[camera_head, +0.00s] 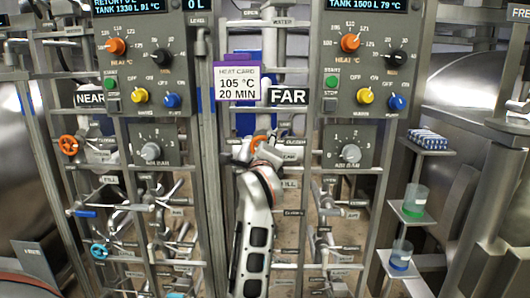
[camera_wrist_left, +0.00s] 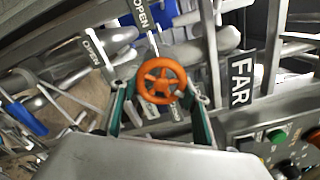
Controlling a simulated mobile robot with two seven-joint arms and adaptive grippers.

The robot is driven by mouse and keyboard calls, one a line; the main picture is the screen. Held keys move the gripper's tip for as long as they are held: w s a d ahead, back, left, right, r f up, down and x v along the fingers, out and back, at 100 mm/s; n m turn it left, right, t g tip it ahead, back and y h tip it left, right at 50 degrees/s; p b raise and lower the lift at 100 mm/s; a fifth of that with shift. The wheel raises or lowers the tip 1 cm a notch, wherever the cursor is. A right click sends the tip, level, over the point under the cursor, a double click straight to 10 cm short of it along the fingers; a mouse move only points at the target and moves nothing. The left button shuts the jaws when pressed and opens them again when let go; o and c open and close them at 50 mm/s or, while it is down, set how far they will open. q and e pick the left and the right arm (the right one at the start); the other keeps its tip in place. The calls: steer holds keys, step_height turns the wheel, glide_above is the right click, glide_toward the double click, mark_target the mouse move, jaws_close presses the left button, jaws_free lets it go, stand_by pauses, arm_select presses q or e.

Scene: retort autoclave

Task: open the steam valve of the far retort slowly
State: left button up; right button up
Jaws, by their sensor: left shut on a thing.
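The orange handwheel (camera_head: 259,142) of the far retort's pipework sits below the FAR sign (camera_head: 287,96). In the head view my left gripper (camera_head: 258,152) covers most of it. In the left wrist view the wheel (camera_wrist_left: 161,82) faces me between the two fingers of my left gripper (camera_wrist_left: 160,100), which is shut on it. The FAR sign (camera_wrist_left: 241,80) also shows there, right of the fingers. Labels reading OPEN (camera_wrist_left: 142,14) stand beyond the wheel. How far the wheel is turned cannot be told. My right gripper is not in view.
A matching orange wheel (camera_head: 69,145) is at the left by the NEAR sign (camera_head: 90,98). A purple-edged heat card (camera_head: 238,84) reads 105 °C, 20 MIN. Control panels with knobs hang above. Pipes and frame bars crowd around the gripper. Shelves at right hold beakers (camera_head: 415,200).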

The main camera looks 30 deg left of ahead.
arm_select(q)
steer(key=shift+f, duration=0.1)
steer(key=o, duration=0.9)
steer(key=shift+o, duration=1.2)
steer(key=shift+s+d, duration=0.3)
steer(key=shift+s, duration=0.1)
steer(key=v, duration=0.6)
steer(key=shift+s, duration=0.25)
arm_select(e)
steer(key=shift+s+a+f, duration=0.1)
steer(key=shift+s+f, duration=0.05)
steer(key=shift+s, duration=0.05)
